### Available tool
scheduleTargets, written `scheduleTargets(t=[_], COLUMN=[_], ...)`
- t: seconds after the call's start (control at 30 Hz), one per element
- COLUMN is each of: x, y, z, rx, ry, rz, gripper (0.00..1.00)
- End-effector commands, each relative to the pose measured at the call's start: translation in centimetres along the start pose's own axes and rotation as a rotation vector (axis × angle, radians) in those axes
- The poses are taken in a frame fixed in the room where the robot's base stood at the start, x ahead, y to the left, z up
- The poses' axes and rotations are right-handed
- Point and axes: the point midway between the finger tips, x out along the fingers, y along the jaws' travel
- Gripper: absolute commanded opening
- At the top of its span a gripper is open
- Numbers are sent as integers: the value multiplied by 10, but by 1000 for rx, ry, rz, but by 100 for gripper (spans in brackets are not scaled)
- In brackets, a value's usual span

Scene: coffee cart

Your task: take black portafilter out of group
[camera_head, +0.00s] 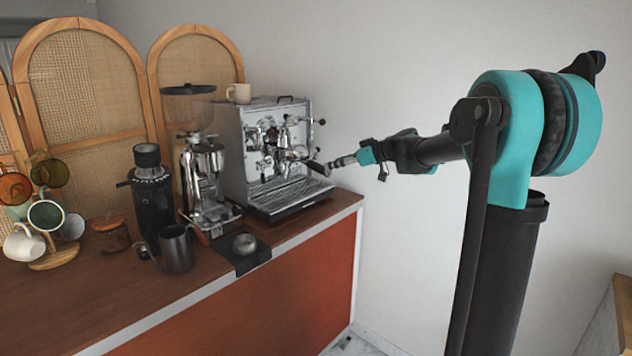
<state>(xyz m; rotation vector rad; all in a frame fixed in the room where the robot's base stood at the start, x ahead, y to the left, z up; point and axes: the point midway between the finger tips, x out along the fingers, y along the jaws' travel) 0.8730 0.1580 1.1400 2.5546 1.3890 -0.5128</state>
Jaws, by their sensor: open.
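The silver espresso machine (230,150) stands at the right end of the counter. The black portafilter handle (316,167) juts out from the group, toward the right front of the machine. My gripper (336,164) is open and comes in from the right, with its fingertips close to the handle's free end. At this size I cannot tell whether the fingers touch the handle or stand just short of it. The portafilter's basket end is small and hard to make out against the machine's shiny front.
A grinder (203,185) stands left of the machine, with a black grinder (152,200), a dark metal pitcher (176,250) and a mug tree (55,257) farther left. A tamper (244,243) sits on a black mat (250,263). A cup (239,93) stands on the machine.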

Motion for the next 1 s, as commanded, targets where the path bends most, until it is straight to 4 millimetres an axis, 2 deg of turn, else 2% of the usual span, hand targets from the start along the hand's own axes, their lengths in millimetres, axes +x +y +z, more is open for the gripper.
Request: scheduleTargets(t=[0.33, 0.63, 1.0], x=[41, 69, 71], y=[-1, -1, 0], z=[1, 1, 1], rx=[1, 0, 1], ry=[-1, -2, -2], rz=[-2, -2, 0], gripper=[50, 50, 50])
